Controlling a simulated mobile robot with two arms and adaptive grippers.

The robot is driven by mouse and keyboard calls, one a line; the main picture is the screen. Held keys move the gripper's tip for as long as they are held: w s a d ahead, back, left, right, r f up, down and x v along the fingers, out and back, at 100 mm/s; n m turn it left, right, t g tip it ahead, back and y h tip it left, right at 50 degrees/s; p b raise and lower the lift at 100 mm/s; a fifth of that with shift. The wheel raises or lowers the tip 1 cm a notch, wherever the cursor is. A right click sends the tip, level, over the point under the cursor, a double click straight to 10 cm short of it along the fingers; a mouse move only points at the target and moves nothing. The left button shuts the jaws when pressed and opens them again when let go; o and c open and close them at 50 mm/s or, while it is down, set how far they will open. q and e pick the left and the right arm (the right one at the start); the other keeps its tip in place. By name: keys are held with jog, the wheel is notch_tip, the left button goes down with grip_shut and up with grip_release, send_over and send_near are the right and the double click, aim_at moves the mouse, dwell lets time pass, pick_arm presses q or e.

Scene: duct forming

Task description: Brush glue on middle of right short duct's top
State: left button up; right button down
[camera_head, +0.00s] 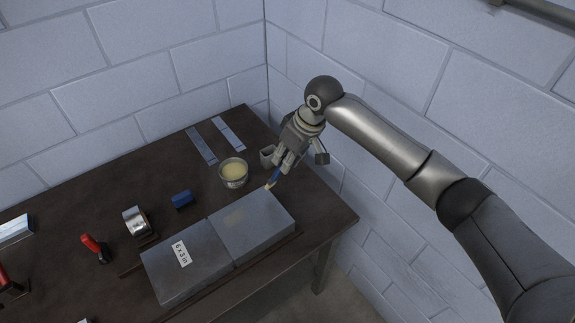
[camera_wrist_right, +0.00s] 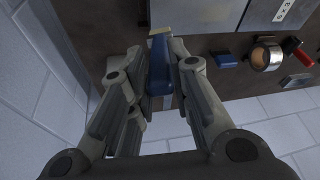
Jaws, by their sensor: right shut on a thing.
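The right short duct (camera_head: 252,226) is a grey metal box lying beside the left duct (camera_head: 184,270), which has a white size label. My right gripper (camera_head: 284,162) is shut on a blue-handled brush (camera_head: 275,175). The brush also shows in the right wrist view (camera_wrist_right: 158,65), between the fingers (camera_wrist_right: 158,80). Its pale bristle end is at the far edge of the right duct's top, which also shows in the wrist view (camera_wrist_right: 195,12). I cannot tell whether it touches. A bowl of yellowish glue (camera_head: 233,172) stands behind the duct. My left gripper is out of view.
Two flat strips (camera_head: 229,134) lie at the back. A blue block (camera_head: 182,200), a tape roll (camera_head: 137,221) and a red-handled tool (camera_head: 95,248) are on the left. Block walls close off the back and right.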

jog(key=shift+w+d+r, duration=0.1)
jog(key=shift+w+r, duration=0.05)
jog(key=shift+r, duration=0.65)
jog(key=shift+w+d+r, duration=0.1)
jog(key=shift+d+r, duration=0.05)
jog(key=shift+r, duration=0.8)
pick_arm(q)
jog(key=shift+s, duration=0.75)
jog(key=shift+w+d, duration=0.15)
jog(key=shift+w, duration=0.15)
pick_arm(e)
jog(key=shift+f, duration=0.1)
jog(key=shift+s, duration=0.2)
